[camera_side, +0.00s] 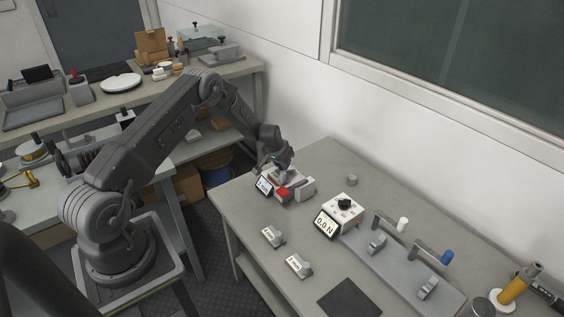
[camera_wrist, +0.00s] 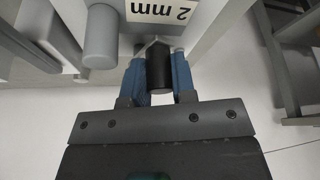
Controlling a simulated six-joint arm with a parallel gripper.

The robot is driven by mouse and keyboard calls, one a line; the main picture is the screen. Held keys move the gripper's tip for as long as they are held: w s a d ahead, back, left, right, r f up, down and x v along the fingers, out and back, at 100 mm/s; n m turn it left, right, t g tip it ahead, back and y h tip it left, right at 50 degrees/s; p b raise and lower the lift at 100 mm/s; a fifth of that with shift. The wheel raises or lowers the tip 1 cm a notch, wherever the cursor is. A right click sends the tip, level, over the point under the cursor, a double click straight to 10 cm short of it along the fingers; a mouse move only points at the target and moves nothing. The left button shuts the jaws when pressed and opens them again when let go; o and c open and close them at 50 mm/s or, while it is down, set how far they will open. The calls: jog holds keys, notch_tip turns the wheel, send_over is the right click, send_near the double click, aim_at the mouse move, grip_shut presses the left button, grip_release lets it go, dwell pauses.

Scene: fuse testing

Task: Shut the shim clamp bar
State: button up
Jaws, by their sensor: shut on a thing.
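My gripper (camera_side: 277,163) is at the far left corner of the grey table, low over a small device with a red block (camera_side: 283,194). In the wrist view, the blue fingers of my gripper (camera_wrist: 158,72) are shut around a black cylindrical handle (camera_wrist: 159,66). The handle's far end meets a light grey part near a white "2 mm" label (camera_wrist: 158,10). It appears to be the grip of the shim clamp bar, but the rest of the bar is hidden by my gripper in the side view, so its angle cannot be told.
A small tilted screen (camera_side: 264,186) stands left of the device, and a grey block (camera_side: 306,188) right of it. Two labelled shim pieces (camera_side: 272,236) (camera_side: 298,266) lie nearer. A "0.0 N" readout (camera_side: 327,225) and a fixture with white and blue handles (camera_side: 446,257) stand right.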

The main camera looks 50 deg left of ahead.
jog(key=shift+s+d+n+g+y, duration=0.1)
jog(key=shift+d+n+g+y, duration=0.25)
jog(key=shift+n, duration=0.85)
jog(key=shift+d+n+g+y, duration=0.15)
jog(key=shift+d+n+y, duration=0.3)
jog(key=shift+n, duration=0.75)
jog(key=o, duration=0.9)
jog(key=v, duration=1.4)
